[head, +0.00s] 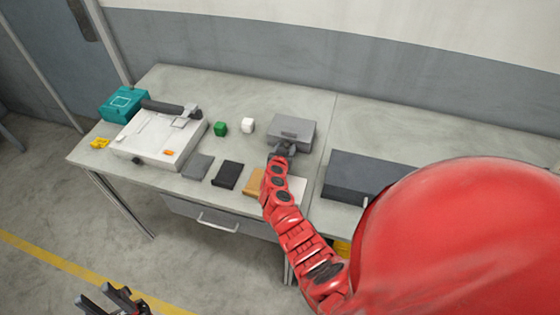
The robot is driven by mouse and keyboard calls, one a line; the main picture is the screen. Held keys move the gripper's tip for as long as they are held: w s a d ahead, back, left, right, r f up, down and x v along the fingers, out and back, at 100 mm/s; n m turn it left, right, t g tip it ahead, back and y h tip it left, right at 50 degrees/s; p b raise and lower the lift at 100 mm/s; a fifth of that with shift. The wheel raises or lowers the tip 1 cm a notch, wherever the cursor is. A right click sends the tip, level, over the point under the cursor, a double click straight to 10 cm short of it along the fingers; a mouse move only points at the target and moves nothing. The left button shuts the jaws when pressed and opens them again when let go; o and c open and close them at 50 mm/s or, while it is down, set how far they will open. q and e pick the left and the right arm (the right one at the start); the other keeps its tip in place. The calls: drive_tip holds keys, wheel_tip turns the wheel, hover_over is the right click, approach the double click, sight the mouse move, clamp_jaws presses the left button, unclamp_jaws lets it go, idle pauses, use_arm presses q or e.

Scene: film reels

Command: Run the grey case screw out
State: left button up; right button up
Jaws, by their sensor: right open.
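The grey case (297,125) is a small flat box near the back middle of the table. My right gripper (283,148) is open at the case's near side, at the end of the red arm. The gripper covers part of the case's front edge, and the screw cannot be made out. I cannot tell whether the fingers touch the case. My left gripper (108,299) is partly in view at the bottom left, off the table and away from the case. The frame edge cuts it off, and its jaw state is unclear.
The back edge behind the cubes is clear.

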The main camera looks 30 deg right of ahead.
drive_tip(key=b+v, duration=0.5)
drive_tip(key=v, duration=1.1)
drive_tip(key=shift+s, duration=0.2)
drive_tip(key=shift+a+r, duration=0.1)
drive_tip(key=shift+a, duration=0.05)
